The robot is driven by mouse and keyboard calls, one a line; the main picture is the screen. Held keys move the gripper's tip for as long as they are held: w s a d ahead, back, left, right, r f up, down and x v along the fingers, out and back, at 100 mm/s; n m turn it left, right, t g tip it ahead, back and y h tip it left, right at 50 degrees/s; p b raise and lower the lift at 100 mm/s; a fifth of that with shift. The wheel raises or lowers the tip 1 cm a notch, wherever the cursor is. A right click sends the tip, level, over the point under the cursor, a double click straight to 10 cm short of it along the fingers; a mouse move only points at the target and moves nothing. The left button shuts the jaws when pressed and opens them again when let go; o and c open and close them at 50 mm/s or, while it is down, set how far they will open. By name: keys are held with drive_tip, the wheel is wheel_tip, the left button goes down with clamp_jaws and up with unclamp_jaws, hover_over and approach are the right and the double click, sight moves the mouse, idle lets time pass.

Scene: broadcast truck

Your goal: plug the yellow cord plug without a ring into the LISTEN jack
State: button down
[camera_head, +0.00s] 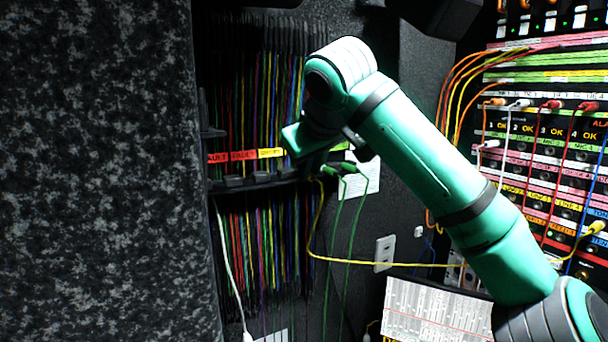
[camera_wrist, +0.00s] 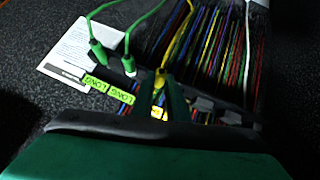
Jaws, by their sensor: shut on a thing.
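My gripper (camera_wrist: 161,95) is shut on a yellow plug (camera_wrist: 161,77) at the cord rack. The yellow cord (camera_wrist: 179,40) rises from this plug in the wrist view. In the head view the yellow cord (camera_head: 370,262) hangs from beside my gripper, then runs right behind my arm toward the patch panel. A yellow plug (camera_head: 597,228) sits at the panel's right edge. The held plug's lower part is hidden between my fingers, so I cannot tell whether it has a ring or is clear of the rack. I cannot read a LISTEN label on the panel.
The rack ledge (camera_head: 240,182) holds dense coloured cords and label strips. Two green plugs (camera_wrist: 97,48) hang close beside my gripper, by LONG labels. The patch panel (camera_head: 545,150) at right carries white, red and orange plugs. A dark speckled wall (camera_head: 100,180) fills the left.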

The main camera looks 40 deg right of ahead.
drive_tip(key=shift+w+r, duration=0.15)
drive_tip(key=shift+r, duration=1.05)
drive_tip(key=shift+a, duration=0.15)
drive_tip(key=shift+s+a, duration=0.2)
drive_tip(key=shift+s, duration=0.55)
drive_tip(key=shift+s+a, duration=0.2)
drive_tip(key=shift+s, duration=0.55)
drive_tip(key=shift+w, duration=0.1)
